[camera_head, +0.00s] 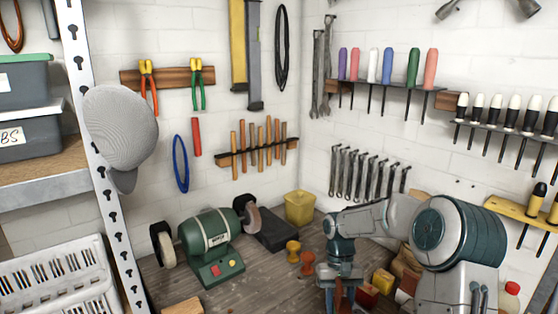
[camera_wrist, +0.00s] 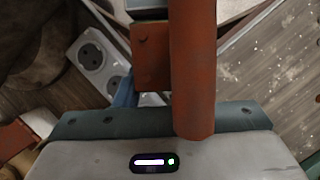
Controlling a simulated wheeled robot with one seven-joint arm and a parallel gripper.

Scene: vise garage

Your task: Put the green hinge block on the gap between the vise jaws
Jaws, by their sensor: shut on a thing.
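My gripper (camera_head: 341,300) points down at the bottom edge of the head view, over the workbench. It is shut on a rust-red hinge-like block (camera_wrist: 193,75), a long cylinder with a flat plate on its left side. In the head view a narrow red-brown part of this block (camera_head: 339,297) shows between the blue fingers. In the wrist view it fills the middle, and a blue finger (camera_wrist: 125,92) shows at its left. I see no green hinge block. I cannot make out the vise jaws or their gap in either view.
A green bench grinder (camera_head: 210,243) stands on the bench at left, with a yellow bin (camera_head: 299,207) behind. Small yellow (camera_head: 292,249) and orange (camera_head: 307,262) pieces lie left of my gripper. Several blocks lie right of it, including a yellow one (camera_head: 382,280). Sockets (camera_wrist: 92,55) show in the wrist view.

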